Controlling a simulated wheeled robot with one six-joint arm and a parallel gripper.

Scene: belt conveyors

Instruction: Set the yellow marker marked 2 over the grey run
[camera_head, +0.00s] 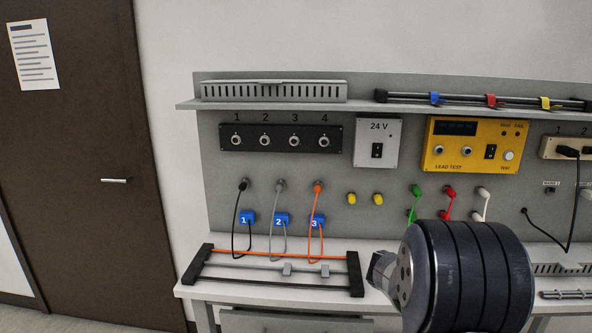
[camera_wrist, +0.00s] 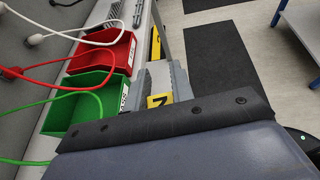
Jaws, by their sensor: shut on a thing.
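The yellow marker (camera_wrist: 157,100) shows in the wrist view as a yellow face with a black figure, seen sideways and partly hidden, on a grey body. My gripper (camera_wrist: 165,118) is shut on it; a wide black jaw edge hides its lower part. In the head view my dark wrist hides the jaws and the marker. The grey run (camera_head: 252,264) lies across a low rack with black end bars (camera_head: 355,274) at the front left of the bench. Two grey pieces (camera_head: 287,269) (camera_head: 325,270) sit at the grey run. An orange run (camera_head: 280,254) lies behind it.
Blue tags numbered 1 to 3 (camera_head: 281,220) hang on leads behind the rack. A shelf rod carries blue (camera_head: 435,98), red (camera_head: 491,100) and yellow (camera_head: 545,103) clips. Red (camera_wrist: 102,54) and green (camera_wrist: 75,100) bins stand beside my gripper, with loose leads above them.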

